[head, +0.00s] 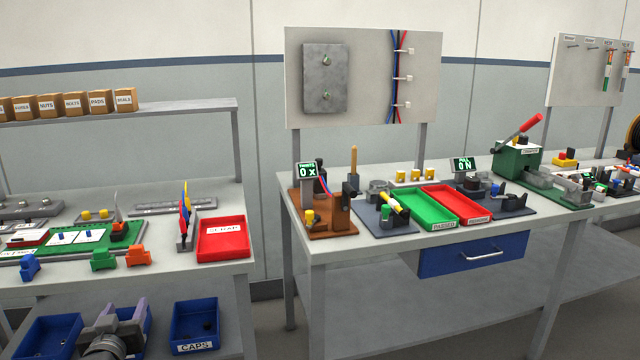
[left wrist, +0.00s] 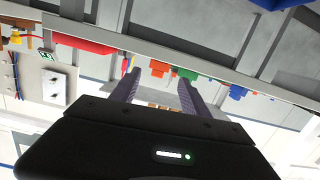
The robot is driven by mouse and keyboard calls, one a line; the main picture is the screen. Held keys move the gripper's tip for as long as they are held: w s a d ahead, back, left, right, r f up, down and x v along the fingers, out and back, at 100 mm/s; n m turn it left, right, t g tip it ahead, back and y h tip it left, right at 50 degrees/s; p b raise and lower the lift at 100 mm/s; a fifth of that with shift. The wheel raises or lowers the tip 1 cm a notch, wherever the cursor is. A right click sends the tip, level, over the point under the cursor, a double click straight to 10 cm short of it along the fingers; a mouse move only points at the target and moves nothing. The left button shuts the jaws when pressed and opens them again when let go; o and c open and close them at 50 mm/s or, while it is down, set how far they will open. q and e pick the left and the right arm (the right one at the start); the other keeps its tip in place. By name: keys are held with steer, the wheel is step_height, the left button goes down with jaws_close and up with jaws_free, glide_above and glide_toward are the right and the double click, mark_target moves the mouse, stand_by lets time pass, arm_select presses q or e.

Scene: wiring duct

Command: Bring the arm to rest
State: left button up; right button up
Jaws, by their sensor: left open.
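My left gripper (head: 118,322) shows at the bottom left of the head view, in front of the left bench and over the blue bins on its lower level. Its two fingers (left wrist: 157,88) are apart in the left wrist view, with nothing between them. The wrist view is tilted nearly upside down and shows the bench edge and the coloured parts beyond the fingers. My right gripper is not in view.
Blue bins (head: 195,324) stand under the left bench (head: 215,273). A red tray (head: 222,238) and small coloured clamps sit near its front edge. A second bench (head: 345,262) with a blue drawer (head: 474,255) stands to the right. A floor gap separates the benches.

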arm_select(q)
steer(key=s+d+f+g+h+p, duration=0.2)
steer(key=s+d+f+g+h, duration=0.15)
steer(key=d+f, duration=0.7)
steer(key=s+d+f+g+h+p, duration=0.3)
steer(key=s+d+f+g, duration=0.1)
steer(key=d+f, duration=0.6)
steer(key=s+d+f+m+g+h+p, duration=0.1)
steer(key=s+d+f+g+p, duration=0.2)
steer(key=s+d, duration=0.6)
steer(key=s+d+f+m+g+h+p, duration=0.2)
steer(key=s+d, duration=0.7)
steer(key=s, duration=0.5)
step_height(320, 180, down, 4)
steer(key=shift+s+d+r+g+p, duration=0.3)
steer(key=shift+g+p, duration=0.5)
steer(key=shift+g, duration=0.45)
steer(key=shift+o, duration=0.5)
steer(key=shift+a+f, duration=0.1)
